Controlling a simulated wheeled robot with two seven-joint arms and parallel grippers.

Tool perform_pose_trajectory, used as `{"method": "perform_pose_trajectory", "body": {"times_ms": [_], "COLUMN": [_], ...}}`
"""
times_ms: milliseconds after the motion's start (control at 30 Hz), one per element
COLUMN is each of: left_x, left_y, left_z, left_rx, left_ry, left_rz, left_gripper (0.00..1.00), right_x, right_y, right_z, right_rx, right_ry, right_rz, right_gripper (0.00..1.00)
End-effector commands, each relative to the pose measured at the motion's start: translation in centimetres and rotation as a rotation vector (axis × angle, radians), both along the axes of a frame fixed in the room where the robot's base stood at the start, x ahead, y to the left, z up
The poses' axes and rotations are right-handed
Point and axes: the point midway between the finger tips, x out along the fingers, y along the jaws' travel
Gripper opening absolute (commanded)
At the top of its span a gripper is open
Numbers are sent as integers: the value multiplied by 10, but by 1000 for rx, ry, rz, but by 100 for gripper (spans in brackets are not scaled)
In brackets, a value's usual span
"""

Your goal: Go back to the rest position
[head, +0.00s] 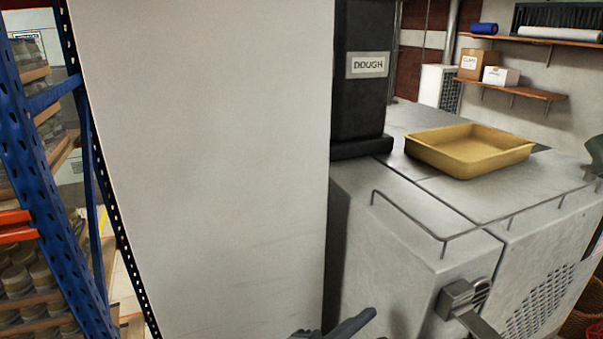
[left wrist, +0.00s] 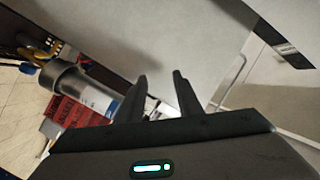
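My left gripper (head: 340,328) shows only in part, as dark fingers at the bottom edge of the head view, in front of the lower edge of a large pale panel (head: 205,170). In the left wrist view my left gripper (left wrist: 161,84) has its two dark fingers apart, with nothing held between them. The pale panel lies beyond the fingertips there. My right gripper is not in view.
A blue rack (head: 45,190) with several jars stands at the left. A grey cabinet (head: 390,240) at the right bears a black DOUGH bin (head: 362,110) and a yellow tray (head: 470,150). A grey-capped cylinder (left wrist: 85,92) and red boxes (left wrist: 68,118) show in the left wrist view.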

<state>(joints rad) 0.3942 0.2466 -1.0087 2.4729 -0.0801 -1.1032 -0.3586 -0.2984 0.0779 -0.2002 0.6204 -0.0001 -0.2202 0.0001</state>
Motion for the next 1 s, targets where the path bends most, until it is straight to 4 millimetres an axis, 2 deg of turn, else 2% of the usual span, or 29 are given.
{"method": "perform_pose_trajectory", "body": {"times_ms": [100, 233, 433, 567, 700, 800, 1000], "left_x": [11, 16, 0, -28, -70, -98, -145], "left_y": [32, 71, 137, 184, 233, 259, 297], "left_z": [-36, -79, -156, -207, -256, -281, -310], "left_rx": [-45, -83, -124, -139, -142, -140, -129], "left_ry": [172, 353, 630, 806, 980, 1072, 1195], "left_rz": [123, 260, 484, 639, 804, 897, 1032], "left_gripper": [32, 32, 32, 32, 32, 32, 32], "right_x": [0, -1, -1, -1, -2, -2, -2], "right_y": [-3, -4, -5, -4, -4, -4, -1], "right_z": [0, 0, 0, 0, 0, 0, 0], "right_rx": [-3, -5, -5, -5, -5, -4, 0], "right_ry": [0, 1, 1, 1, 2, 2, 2], "right_rz": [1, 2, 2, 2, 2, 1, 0], "right_gripper": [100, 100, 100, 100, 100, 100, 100]}}
